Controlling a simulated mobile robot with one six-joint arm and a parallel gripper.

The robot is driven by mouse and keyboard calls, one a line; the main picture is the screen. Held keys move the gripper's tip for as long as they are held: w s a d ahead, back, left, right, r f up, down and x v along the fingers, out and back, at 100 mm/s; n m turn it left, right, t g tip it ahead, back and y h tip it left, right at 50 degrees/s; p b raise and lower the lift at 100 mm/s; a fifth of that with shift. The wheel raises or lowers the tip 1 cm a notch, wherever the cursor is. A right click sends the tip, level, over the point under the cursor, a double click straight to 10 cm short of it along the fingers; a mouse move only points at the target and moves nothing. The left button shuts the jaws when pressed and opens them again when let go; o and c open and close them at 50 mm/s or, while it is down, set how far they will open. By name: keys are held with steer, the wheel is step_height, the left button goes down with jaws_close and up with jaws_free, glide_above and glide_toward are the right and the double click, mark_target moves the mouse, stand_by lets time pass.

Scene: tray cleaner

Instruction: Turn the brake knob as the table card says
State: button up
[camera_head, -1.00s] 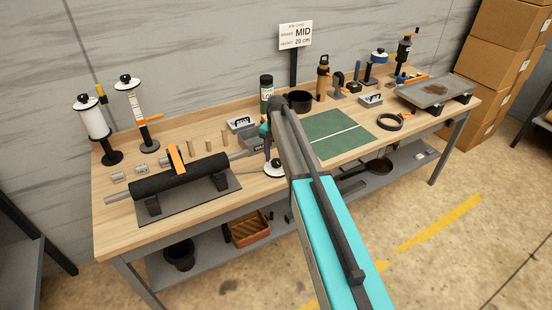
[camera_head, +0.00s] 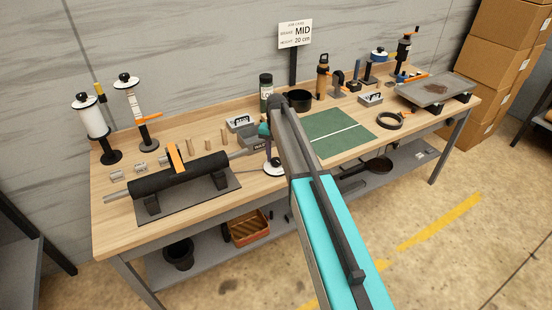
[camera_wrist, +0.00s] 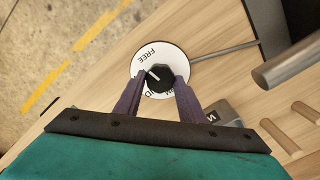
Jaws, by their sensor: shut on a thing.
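The brake knob (camera_wrist: 158,79) is dark, with a white pointer line, and sits on a round white dial (camera_wrist: 177,54) in the wrist view. The dial reads FREE at its upper left; lettering ending in D is partly hidden near my gripper. The pointer line lies on the knob's left part, toward the FREE side. My gripper (camera_wrist: 158,82) has its two purple fingers shut on the knob from both sides. In the head view the dial (camera_head: 274,172) is at the table's front edge, partly behind my arm. The card (camera_head: 295,34) reads MID and 20 cm.
A black roller (camera_head: 180,176) on a dark plate lies left of the dial. Small wooden pegs (camera_head: 208,144) stand behind it. A green mat (camera_head: 338,133) lies to the right.

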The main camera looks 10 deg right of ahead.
steer(key=n+b, duration=0.1)
steer(key=n, duration=0.4)
steer(key=n+b, duration=0.1)
steer(key=n, duration=0.4)
steer(key=shift+a+n, duration=0.1)
steer(key=shift+n, duration=0.2)
steer(key=n+b, duration=0.1)
steer(key=n, duration=1)
steer(key=o, duration=1)
